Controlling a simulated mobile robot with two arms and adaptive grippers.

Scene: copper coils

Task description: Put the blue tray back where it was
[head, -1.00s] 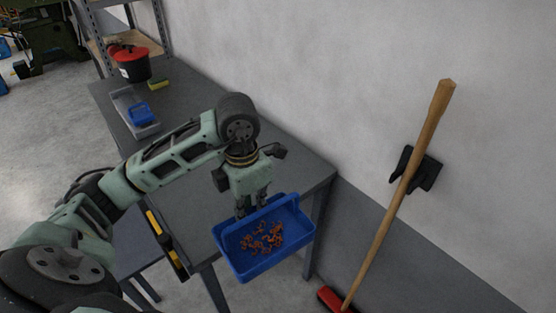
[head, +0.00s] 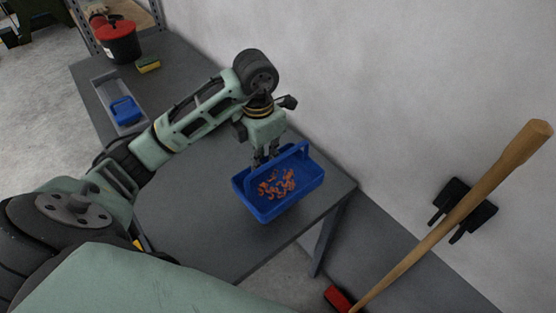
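The blue tray (head: 262,211) holds several small copper coils (head: 276,184) and has a raised handle bar (head: 291,150). It is over the right end of the grey table, close to the table's front edge, and looks level. Whether it touches the table top is hard to tell. My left gripper (head: 265,157) points down at the tray's far side, by the handle, and looks shut on the tray. The fingertips are small and partly hidden. My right gripper is not in view.
The grey table (head: 190,220) has bare room left of the tray. Farther back are a grey tray (head: 105,93) with a small blue item (head: 125,110), a yellow sponge (head: 148,65) and a black bucket with red lid (head: 118,42).

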